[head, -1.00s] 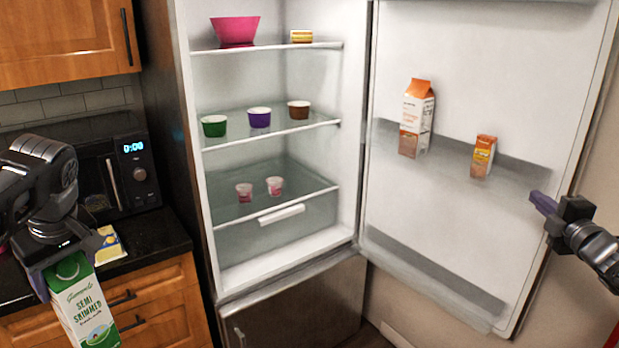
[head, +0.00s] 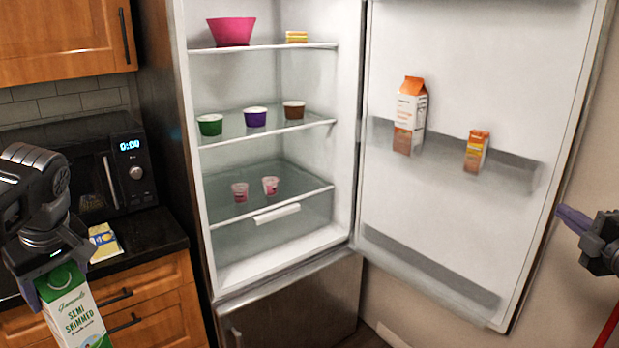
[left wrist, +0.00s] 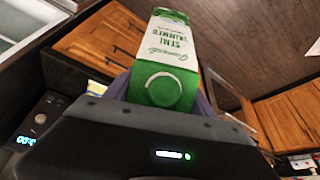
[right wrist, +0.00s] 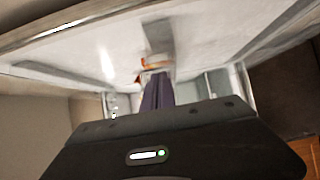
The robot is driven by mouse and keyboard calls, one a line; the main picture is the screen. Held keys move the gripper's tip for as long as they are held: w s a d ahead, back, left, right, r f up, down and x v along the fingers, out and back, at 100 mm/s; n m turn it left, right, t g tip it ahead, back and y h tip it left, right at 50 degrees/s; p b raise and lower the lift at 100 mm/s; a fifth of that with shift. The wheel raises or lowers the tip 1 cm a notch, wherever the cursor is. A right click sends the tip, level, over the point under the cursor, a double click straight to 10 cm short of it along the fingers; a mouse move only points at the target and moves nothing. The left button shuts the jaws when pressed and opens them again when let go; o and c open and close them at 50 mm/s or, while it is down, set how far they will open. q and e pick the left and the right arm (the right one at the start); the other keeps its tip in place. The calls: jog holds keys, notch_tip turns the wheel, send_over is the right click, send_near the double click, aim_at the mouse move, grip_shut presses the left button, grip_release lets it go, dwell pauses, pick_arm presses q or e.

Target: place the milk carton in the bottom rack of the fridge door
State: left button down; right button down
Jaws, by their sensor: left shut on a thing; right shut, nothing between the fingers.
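The milk carton (head: 76,314), green and white with "semi skimmed" on it, hangs from my left gripper (head: 58,277) at the lower left of the head view. My left gripper is shut on its green top; the carton also shows in the left wrist view (left wrist: 168,62). The fridge door (head: 470,60) stands open. Its bottom rack (head: 425,275) looks empty. My right gripper (head: 572,218) is shut and empty, beside the door's outer edge. Its closed fingers show in the right wrist view (right wrist: 157,92).
The upper door rack (head: 515,172) holds an orange-topped carton (head: 410,112) and a small orange carton (head: 477,150). Fridge shelves hold a pink bowl (head: 231,31) and several tubs. A microwave (head: 120,170) and counter (head: 150,236) stand left of the fridge. Space before the fridge is clear.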

pick_arm(q)
jog(key=shift+w, duration=0.1)
pick_arm(e)
jog(key=shift+f, duration=0.1)
